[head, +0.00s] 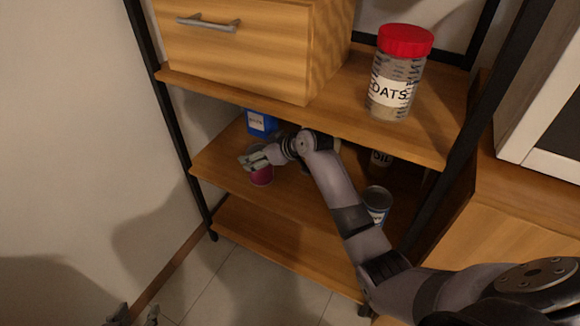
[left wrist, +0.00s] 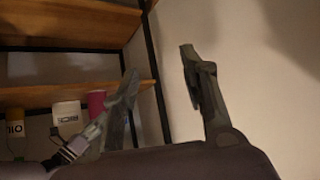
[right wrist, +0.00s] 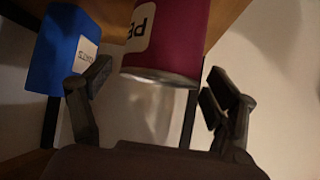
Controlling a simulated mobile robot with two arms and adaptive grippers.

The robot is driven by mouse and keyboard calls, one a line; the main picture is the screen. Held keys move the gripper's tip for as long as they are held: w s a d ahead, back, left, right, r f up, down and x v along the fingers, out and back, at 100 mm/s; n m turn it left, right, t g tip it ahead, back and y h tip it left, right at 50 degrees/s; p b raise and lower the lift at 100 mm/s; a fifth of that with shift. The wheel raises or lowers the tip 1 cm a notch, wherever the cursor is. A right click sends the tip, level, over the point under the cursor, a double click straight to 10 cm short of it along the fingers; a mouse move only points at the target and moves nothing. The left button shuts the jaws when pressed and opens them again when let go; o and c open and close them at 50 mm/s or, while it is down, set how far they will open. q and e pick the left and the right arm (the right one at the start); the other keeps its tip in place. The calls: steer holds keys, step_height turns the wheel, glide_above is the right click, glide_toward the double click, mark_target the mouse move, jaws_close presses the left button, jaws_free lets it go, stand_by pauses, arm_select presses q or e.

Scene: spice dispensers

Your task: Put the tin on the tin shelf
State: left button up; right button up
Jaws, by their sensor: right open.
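A magenta tin (head: 262,178) with a pale label is at the left part of the middle shelf board (head: 225,160). My right gripper (head: 256,160) reaches in from the right beside it. In the right wrist view the tin (right wrist: 165,40) shows large, its silver rim facing the open fingers (right wrist: 160,105); I cannot tell whether they touch it. The tin (left wrist: 96,103) also shows in the left wrist view. A white and blue tin (head: 377,200) stands further right, partly behind my arm. My left gripper (head: 137,315) is at the lower left, away from the shelf; its fingers (left wrist: 160,75) are apart and empty.
A blue box (head: 261,123) stands behind the magenta tin. An oil bottle (head: 381,158) is further right, under the upper board. A red-lidded oats jar (head: 398,75) and a wooden drawer unit (head: 240,50) stand above. Black posts (head: 170,120) frame the shelf; floor at left is clear.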

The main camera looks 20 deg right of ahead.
steer(key=shift+s+d+r+p, duration=0.1)
steer(key=shift+s+r+p, duration=0.15)
steer(key=shift+p, duration=0.15)
arm_select(q)
steer(key=s+a+f+g+y+p, duration=0.1)
steer(key=s+a+f+g+p, duration=0.25)
steer(key=s+g, duration=0.45)
step_height(320, 180, down, 10)
steer(key=t+p, duration=0.1)
steer(key=p, duration=0.1)
steer(key=shift+s+d+t+p, duration=0.3)
steer(key=shift+s+d+p, duration=0.05)
steer(key=shift+s+p, duration=0.05)
arm_select(e)
steer(key=s+d, duration=0.5)
steer(key=s, duration=0.5)
steer(key=shift+s+d, duration=0.2)
steer(key=shift+s, duration=0.15)
arm_select(q)
steer(key=shift+f, duration=0.1)
arm_select(e)
steer(key=shift+f, duration=0.1)
